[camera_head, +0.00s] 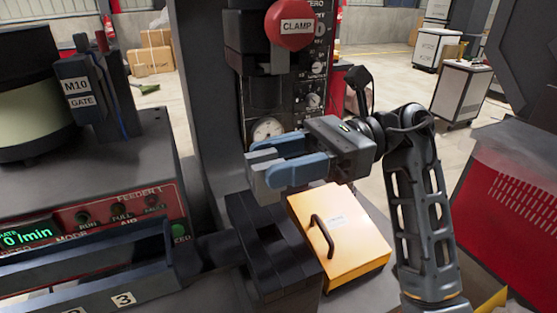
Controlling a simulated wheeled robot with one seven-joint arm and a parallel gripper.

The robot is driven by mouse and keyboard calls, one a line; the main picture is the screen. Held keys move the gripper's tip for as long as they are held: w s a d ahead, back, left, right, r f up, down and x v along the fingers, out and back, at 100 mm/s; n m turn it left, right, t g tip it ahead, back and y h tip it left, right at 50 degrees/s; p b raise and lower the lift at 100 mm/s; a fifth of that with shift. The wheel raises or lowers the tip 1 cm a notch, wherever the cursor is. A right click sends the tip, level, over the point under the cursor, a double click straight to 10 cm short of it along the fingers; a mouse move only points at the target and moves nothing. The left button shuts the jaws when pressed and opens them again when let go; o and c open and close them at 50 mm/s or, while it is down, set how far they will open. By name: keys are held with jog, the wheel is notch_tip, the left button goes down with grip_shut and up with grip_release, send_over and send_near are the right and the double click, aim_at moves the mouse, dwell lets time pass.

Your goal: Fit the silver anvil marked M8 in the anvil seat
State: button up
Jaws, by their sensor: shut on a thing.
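My gripper (270,168) reaches in from the right with its blue fingers pointing left, in front of the press column. It is shut on a grey, silver-looking block (257,177) at the fingertips, which fits the silver anvil. No M8 mark can be read on it, and the fingers hide part of it. It is held in the air above a dark stepped block (262,240). I cannot tell whether the anvil seat is in this block; no seat is clearly visible.
A red CLAMP button (290,24) and a gauge (267,130) are on the press behind my gripper. A yellow box with a handle (345,245) stands right of the dark block. The feeder (90,190), with an M10 GATE label, and a dark rail (90,260) fill the left.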

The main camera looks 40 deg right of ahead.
jog(key=shift+d+f, duration=0.1)
jog(key=shift+f, duration=0.05)
jog(key=b, duration=0.7)
send_over(282, 230)
notch_tip(282, 230, down, 6)
jog(key=shift+r, duration=0.25)
jog(key=shift+b, duration=1.4)
dwell(1.3)
jog(key=shift+f+b, duration=1.65)
jog(key=shift+b, duration=0.5)
jog(key=o, duration=1.4)
jog(key=b+v, duration=0.1)
jog(key=v, duration=0.7)
